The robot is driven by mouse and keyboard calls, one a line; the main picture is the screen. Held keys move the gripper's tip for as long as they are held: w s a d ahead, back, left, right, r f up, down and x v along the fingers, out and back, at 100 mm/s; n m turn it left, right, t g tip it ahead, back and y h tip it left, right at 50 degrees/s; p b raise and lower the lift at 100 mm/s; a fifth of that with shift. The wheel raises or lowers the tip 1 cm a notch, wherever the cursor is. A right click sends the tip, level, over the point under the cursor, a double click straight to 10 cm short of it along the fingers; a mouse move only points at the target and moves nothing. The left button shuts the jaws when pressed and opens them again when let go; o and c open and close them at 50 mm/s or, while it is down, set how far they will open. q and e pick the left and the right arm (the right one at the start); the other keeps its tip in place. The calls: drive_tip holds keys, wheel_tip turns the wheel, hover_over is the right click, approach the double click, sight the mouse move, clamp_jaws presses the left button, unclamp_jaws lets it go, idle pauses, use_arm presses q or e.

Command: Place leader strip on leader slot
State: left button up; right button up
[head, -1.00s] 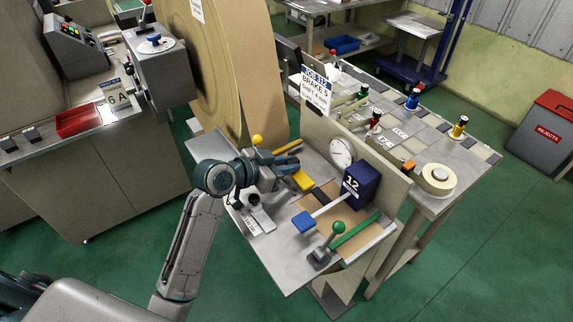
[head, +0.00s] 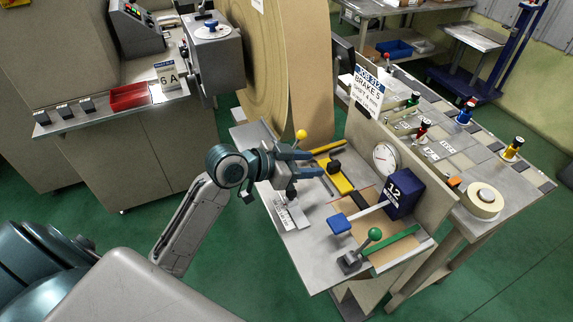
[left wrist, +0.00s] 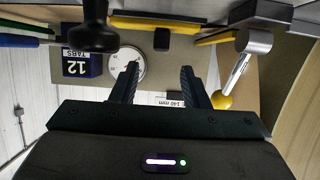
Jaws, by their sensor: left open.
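My left gripper (head: 306,165) is open over the left part of the grey work plate (head: 316,270). Its fingers point right, and nothing shows between them. In the left wrist view, the two fingers (left wrist: 160,85) stand apart and empty. A yellow bar (head: 341,181) with a black block lies just beyond the fingertips. A tan sheet (head: 347,212) lies on the plate, and a green strip (head: 394,249) runs along its right edge. I cannot tell which piece is the leader strip or which place is the leader slot. My right gripper is not in view.
A yellow-knobbed lever (head: 301,135) rises behind my gripper. A blue counter box (head: 401,192) marked 12, a blue-ended rod and a green-knobbed lever (head: 374,235) stand on the plate. A big tan roll (head: 290,70) is behind. A tape roll (head: 482,200) is at right.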

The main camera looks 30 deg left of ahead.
use_arm(q)
drive_tip(key=v, duration=0.4)
drive_tip(key=shift+s+a+b, duration=0.15)
drive_tip(key=shift+a+b, duration=0.1)
drive_tip(key=shift+b, duration=0.1)
drive_tip(key=shift+s+a+r, duration=0.25)
drive_tip(key=shift+s+r, duration=0.15)
drive_tip(key=shift+s, duration=0.05)
idle(0.7)
